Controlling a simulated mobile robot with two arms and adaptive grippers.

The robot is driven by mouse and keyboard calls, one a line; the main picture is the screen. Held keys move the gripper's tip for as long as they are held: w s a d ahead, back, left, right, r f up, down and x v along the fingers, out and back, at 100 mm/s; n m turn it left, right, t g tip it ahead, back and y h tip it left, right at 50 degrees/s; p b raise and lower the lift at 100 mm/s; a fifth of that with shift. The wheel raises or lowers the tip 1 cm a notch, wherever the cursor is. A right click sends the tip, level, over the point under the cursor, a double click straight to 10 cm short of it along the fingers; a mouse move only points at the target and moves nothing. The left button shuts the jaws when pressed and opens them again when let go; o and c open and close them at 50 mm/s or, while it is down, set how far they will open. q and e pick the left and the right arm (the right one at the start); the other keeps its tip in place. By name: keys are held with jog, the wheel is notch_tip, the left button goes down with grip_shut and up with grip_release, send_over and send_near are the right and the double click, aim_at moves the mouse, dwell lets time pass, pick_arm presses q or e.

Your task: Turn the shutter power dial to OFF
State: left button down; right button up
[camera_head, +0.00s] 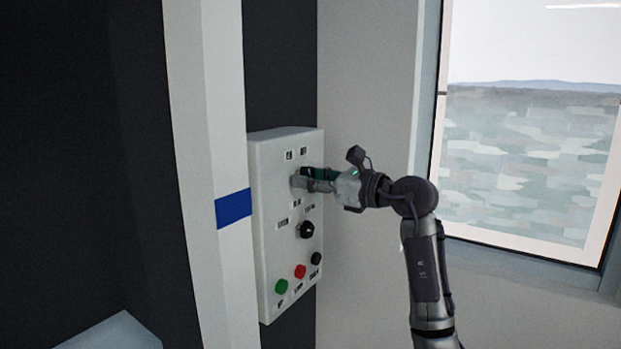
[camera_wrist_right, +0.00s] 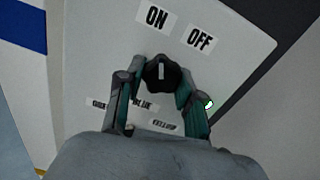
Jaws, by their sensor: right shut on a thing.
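The power dial (camera_wrist_right: 161,74) is a round black knob with a white mark on a white control panel (camera_wrist_right: 95,60). In the wrist view its mark points up, towards the ON label (camera_wrist_right: 157,17) rather than the OFF label (camera_wrist_right: 200,39) to its right. My right gripper (camera_wrist_right: 158,80) has a finger on each side of the dial and is shut on it. In the head view the right gripper (camera_head: 300,180) reaches the upper part of the panel (camera_head: 272,160) from the right and hides this dial. My left gripper is not in view.
Below the gripper, the panel carries a second black dial (camera_head: 306,230), a green button (camera_head: 281,286), a red button (camera_head: 300,271) and a black button (camera_head: 316,258). A white post with a blue band (camera_head: 233,208) stands left of the panel. A window (camera_head: 530,150) is at the right.

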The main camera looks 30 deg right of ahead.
jog(key=m+p, duration=0.1)
jog(key=m, duration=0.4)
jog(key=shift+a+r+m, duration=0.1)
jog(key=shift+m, duration=0.3)
jog(key=m+p, duration=0.2)
jog(key=m, duration=0.3)
jog(key=shift+s, duration=0.1)
jog(key=shift+m, duration=0.3)
jog(key=o, duration=1.2)
jog(key=shift+c, duration=0.2)
jog(key=v, duration=1.2)
